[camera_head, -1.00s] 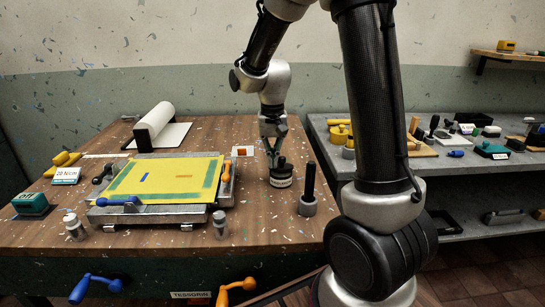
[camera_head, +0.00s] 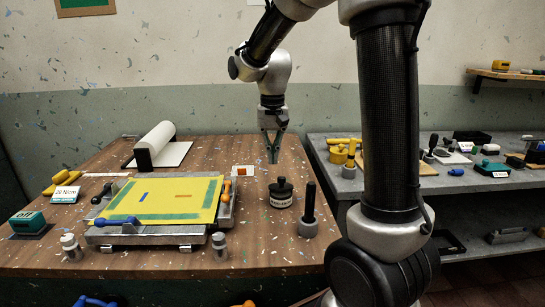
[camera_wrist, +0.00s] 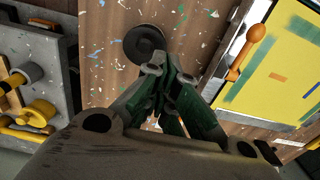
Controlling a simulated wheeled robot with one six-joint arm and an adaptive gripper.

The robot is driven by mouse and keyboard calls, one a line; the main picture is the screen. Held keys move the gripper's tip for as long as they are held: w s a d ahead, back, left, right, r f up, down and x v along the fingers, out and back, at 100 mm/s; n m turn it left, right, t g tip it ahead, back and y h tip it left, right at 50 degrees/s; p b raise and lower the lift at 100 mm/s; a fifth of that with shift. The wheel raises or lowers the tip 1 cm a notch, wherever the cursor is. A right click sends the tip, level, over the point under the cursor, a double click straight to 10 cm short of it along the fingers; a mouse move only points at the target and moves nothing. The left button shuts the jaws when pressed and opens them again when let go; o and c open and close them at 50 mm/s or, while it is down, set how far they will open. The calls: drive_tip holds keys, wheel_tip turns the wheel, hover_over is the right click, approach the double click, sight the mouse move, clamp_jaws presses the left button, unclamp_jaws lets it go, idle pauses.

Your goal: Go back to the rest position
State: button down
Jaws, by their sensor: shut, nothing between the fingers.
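My gripper (camera_head: 272,158) hangs over the wooden table, fingers down, shut with nothing between them. It is above and slightly left of a dark round pot with a knob (camera_head: 281,190), clear of it. In the wrist view my green-padded fingers (camera_wrist: 168,82) meet near the dark pot (camera_wrist: 145,44), which lies beyond the fingertips. The hinged screen (camera_head: 162,200), a yellow sheet with a green border, lies flat in its metal frame to the left. A blue handle (camera_head: 118,221) and an orange handle (camera_head: 226,190) sit on the frame.
A grey weight with a black post (camera_head: 308,213) stands right of the pot. A paper roll (camera_head: 156,143) lies behind the screen, small bottles (camera_head: 219,246) in front. A grey bench (camera_head: 345,183) with tools stands at right. The air around my gripper is clear.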

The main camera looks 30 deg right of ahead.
idle(0.3)
drive_tip(key=s, duration=0.1)
drive_tip(key=f+n, duration=0.1)
drive_tip(key=s+n, duration=0.1)
drive_tip(key=shift+s+d+f+g, duration=0.1)
drive_tip(key=shift+s+f+g, duration=0.15)
drive_tip(key=shift+s+g, duration=0.1)
drive_tip(key=s+d+r+n+t, duration=0.1)
drive_tip(key=s+r, duration=0.3)
drive_tip(key=s, duration=0.6)
drive_tip(key=s+d+r+n+t, duration=0.1)
drive_tip(key=s+r+t, duration=0.3)
drive_tip(key=s, duration=0.6)
drive_tip(key=shift+d+n, duration=0.3)
drive_tip(key=shift+d, duration=0.4)
idle(0.4)
